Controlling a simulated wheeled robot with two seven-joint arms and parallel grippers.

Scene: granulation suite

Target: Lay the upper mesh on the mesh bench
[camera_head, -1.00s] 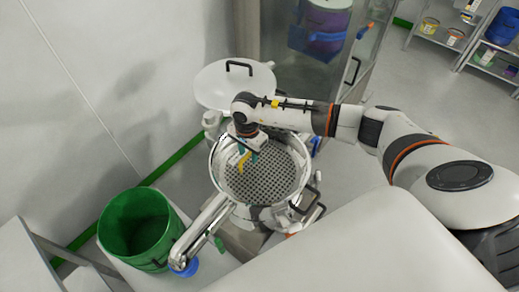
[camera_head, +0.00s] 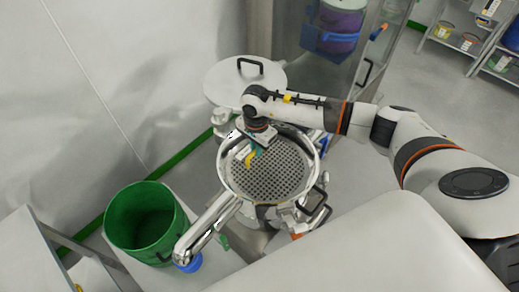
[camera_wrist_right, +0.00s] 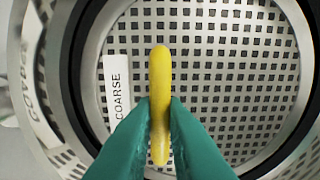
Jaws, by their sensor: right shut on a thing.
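The upper mesh (camera_head: 270,174) is a round perforated steel disc with a yellow grip tab (camera_head: 250,159). It shows at the top of the steel sifter (camera_head: 225,185), within its round rim. In the right wrist view the mesh (camera_wrist_right: 225,90) fills most of the picture beside a label reading COARSE. My right gripper (camera_head: 257,151) points down over the mesh's far left part, and its green fingers (camera_wrist_right: 160,115) are shut on the yellow tab. Whether the mesh is lifted clear of its seat I cannot tell. My left gripper is not in view. I cannot identify the mesh bench.
A round lid with a black handle (camera_head: 245,80) is behind the sifter. A grey surface (camera_head: 30,255) is at the lower left. Shelves (camera_head: 465,42) stand far right.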

